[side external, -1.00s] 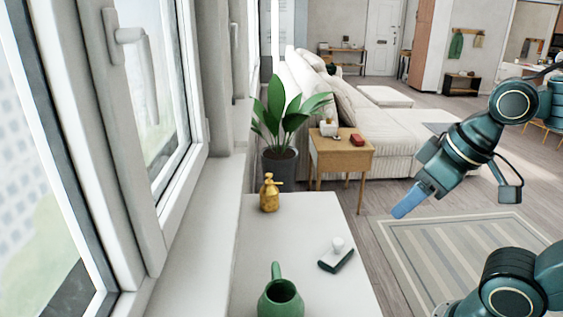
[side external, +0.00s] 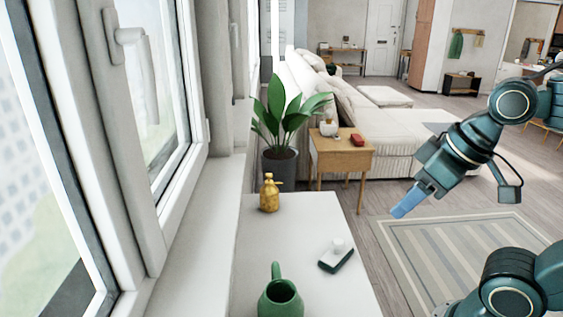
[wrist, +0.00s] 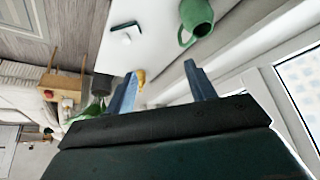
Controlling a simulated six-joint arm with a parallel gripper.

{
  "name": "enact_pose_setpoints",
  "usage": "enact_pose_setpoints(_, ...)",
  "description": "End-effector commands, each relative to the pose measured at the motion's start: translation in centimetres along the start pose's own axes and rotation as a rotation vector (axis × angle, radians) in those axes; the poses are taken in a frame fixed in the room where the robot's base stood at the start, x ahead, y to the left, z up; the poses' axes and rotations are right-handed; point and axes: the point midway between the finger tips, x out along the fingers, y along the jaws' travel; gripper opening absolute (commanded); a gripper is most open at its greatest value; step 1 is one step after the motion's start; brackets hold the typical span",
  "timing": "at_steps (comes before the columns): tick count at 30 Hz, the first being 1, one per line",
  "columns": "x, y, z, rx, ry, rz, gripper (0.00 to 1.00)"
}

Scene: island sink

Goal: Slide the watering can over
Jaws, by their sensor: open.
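The green watering can (side external: 281,299) stands on the white counter (side external: 300,225) at the near end, cut off by the bottom edge of the side view. Its handle or spout rises at the back. In the wrist view the watering can (wrist: 197,18) shows at the top, beyond my fingertips. My gripper (side external: 405,207) is at the right in the side view, in the air beyond the counter's right edge and apart from the can. In the wrist view my gripper (wrist: 161,80) has its two blue fingers spread, with nothing held between them.
A yellow pump bottle (side external: 269,193) stands at the counter's far left. A dark-edged block with a white knob (side external: 336,256) lies near the right edge. The window and sill (side external: 205,240) bound the left side. A potted plant (side external: 280,150) and wooden side table (side external: 340,152) stand behind.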

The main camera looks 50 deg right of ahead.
Motion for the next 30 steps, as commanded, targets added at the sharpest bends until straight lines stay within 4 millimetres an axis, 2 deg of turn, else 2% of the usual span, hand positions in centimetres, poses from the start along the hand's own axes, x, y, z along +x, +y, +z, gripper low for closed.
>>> enact_pose_setpoints(7, 0.0, 0.0, 0.0, 0.000, 0.000, 0.000, 0.55)
enact_pose_setpoints(8, 0.0, 0.0, 0.0, 0.000, 0.000, 0.000, 0.51)
enact_pose_setpoints(15, 0.4, -0.2, -0.4, 0.016, -0.013, -0.006, 0.04)
enact_pose_setpoints(16, 0.5, -0.3, -0.5, 0.023, -0.018, -0.008, 0.00)
enact_pose_setpoints(23, 2.3, -1.6, -2.1, 0.108, -0.077, -0.026, 0.00)
enact_pose_setpoints(30, 5.4, -3.8, -3.9, 0.234, -0.164, -0.034, 0.00)
